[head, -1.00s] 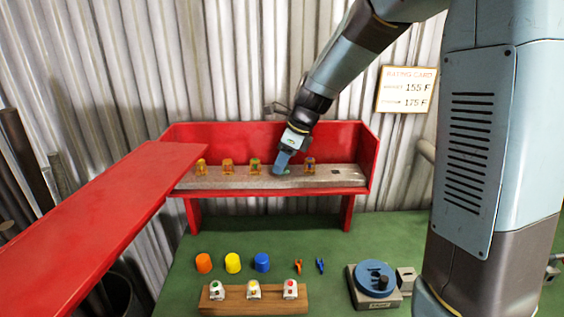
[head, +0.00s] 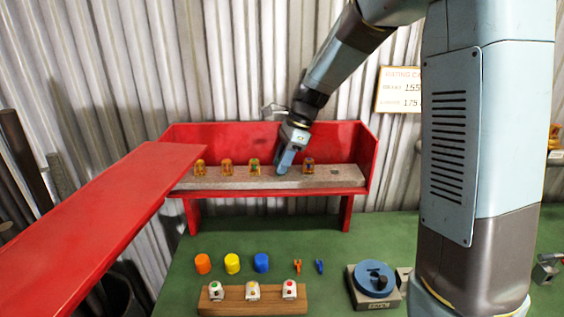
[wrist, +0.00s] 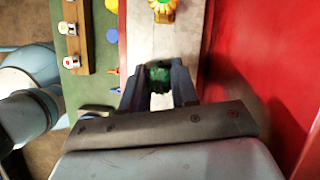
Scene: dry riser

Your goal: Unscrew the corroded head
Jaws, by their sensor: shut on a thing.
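The corroded head (wrist: 158,72) is a green, rough piece between my fingertips in the wrist view. My gripper (head: 284,168) is shut on it at the grey rail (head: 275,182) in the red cabinet. In the head view the fingers hide the green head, and I cannot tell whether it still sits in its socket.
The red cabinet's open lid (head: 110,225) slopes out at the left. On the green bench stand coloured caps (head: 232,263), two small clips (head: 298,267), a wooden block (head: 254,303) with three white pieces and a blue round fixture (head: 374,279). A rating card (head: 398,90) hangs behind.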

